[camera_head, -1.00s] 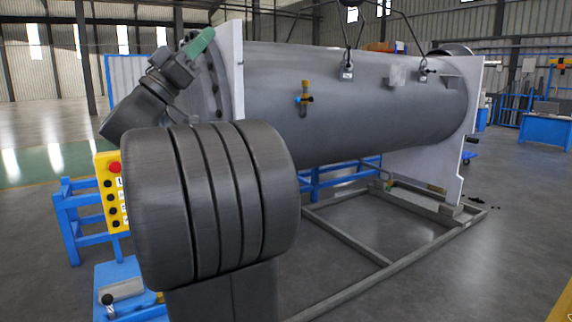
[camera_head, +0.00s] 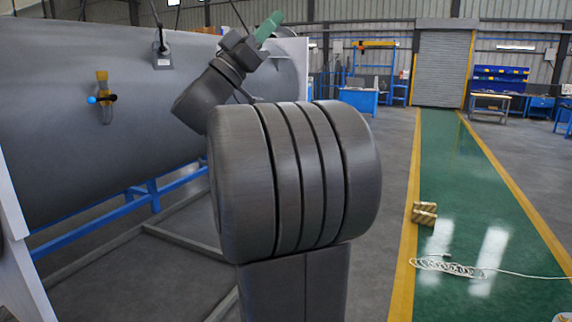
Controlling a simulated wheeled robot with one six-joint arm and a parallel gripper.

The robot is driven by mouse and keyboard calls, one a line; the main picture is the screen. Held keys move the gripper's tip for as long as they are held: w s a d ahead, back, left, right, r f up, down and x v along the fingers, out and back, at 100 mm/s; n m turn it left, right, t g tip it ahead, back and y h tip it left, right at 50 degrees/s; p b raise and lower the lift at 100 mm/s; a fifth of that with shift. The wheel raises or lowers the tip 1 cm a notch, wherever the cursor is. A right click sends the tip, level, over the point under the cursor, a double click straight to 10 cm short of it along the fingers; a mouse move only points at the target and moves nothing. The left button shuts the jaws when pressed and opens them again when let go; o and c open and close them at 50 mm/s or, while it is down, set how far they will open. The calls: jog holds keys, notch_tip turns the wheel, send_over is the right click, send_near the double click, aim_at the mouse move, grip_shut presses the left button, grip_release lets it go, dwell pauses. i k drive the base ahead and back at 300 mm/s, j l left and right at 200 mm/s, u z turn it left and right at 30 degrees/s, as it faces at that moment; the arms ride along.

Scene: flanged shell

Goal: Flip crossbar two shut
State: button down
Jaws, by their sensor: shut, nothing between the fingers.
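The grey flanged shell (camera_head: 70,145) lies on its side at the left. On its side is a small fitting (camera_head: 102,88) with a yellow top and a short crosspiece, which has a blue end at left and a dark end at right. I see no number on it, so I cannot tell whether it is crossbar two or whether it is open. My gripper (camera_head: 270,26), with green fingers, is at the top centre, pointing up and right, shut and empty. It is well right of the fitting and touches nothing that I can see. My arm hides part of the shell's right end.
A blue support and grey floor frame (camera_head: 190,240) lie under the shell. To the right, a green walkway (camera_head: 470,200) runs to a shutter door (camera_head: 440,68). A yellowish block (camera_head: 424,212) and a coiled white rope (camera_head: 448,267) lie on the floor there.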

aim_at(160, 24)
jog(key=i+u, duration=0.15)
jog(key=i, duration=0.35)
jog(key=i+l+u, duration=0.1)
jog(key=i, duration=0.4)
jog(key=i+l+u, duration=0.15)
jog(key=i, duration=0.3)
jog(key=i+j+u, duration=0.15)
jog(key=i+u, duration=0.25)
jog(key=i, duration=0.25)
jog(key=i+u, duration=0.45)
jog(key=i, duration=0.15)
jog(key=i+l+u, duration=0.4)
jog(key=i, duration=0.2)
jog(key=i+j, duration=0.05)
jog(key=j, duration=0.05)
